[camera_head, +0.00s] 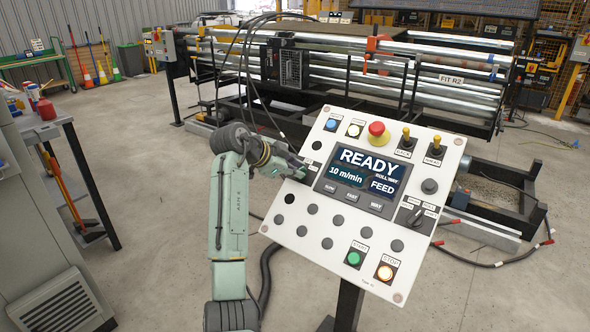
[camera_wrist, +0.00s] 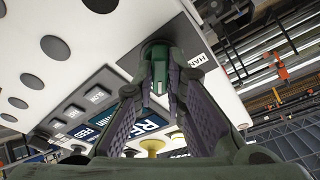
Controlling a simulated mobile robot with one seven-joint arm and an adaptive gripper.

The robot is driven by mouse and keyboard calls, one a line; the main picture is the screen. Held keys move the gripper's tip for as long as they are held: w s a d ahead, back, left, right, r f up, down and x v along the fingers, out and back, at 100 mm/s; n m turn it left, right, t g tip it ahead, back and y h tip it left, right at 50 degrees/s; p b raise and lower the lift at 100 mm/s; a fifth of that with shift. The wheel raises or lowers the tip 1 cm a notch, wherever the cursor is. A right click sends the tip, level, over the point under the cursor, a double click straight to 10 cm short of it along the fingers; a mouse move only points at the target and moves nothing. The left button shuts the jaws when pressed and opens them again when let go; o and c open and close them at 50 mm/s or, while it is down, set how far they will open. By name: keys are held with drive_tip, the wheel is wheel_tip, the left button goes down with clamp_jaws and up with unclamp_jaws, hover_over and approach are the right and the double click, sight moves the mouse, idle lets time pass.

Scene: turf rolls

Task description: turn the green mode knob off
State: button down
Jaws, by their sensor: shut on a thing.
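The green mode knob (camera_wrist: 159,84) is on the control panel and shows between my fingers in the wrist view, with a pale mark on its grip. My gripper (camera_wrist: 161,68) is shut on it, one finger on each side. A white label reading "HAN…" is beside the knob, its end cut off by a finger. In the head view, my gripper (camera_head: 299,170) reaches the left edge of the panel (camera_head: 290,240), and my arm hides the knob there. The screen (camera_head: 368,172) reads READY, 10 m/min and FEED. Which setting the knob points to cannot be told.
The panel also carries a red mushroom button (camera_head: 377,130), a black selector (camera_head: 415,216), a green start button (camera_head: 354,258) and a lit stop button (camera_head: 385,272). A roller machine (camera_head: 440,75) stands behind. A grey side table (camera_head: 40,130) is at left.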

drive_tip(key=n, duration=0.2)
drive_tip(key=n+t+p, duration=0.1)
drive_tip(key=n, duration=0.1)
drive_tip(key=shift+d, duration=0.25)
drive_tip(key=shift+n+t+y+p, duration=0.45)
drive_tip(key=shift+n+p, duration=0.2)
drive_tip(key=shift+n, duration=1.45)
drive_tip(key=c, duration=1.6)
unclamp_jaws()
drive_tip(key=shift+f, duration=0.1)
drive_tip(key=shift+c, duration=0.2)
drive_tip(key=shift+a, duration=0.1)
drive_tip(key=shift+s+a+r, duration=0.2)
drive_tip(key=shift+s+r, duration=0.05)
drive_tip(key=shift+r, duration=0.05)
drive_tip(key=v, duration=1.1)
drive_tip(key=shift+r, duration=0.15)
drive_tip(key=shift+d, duration=0.15)
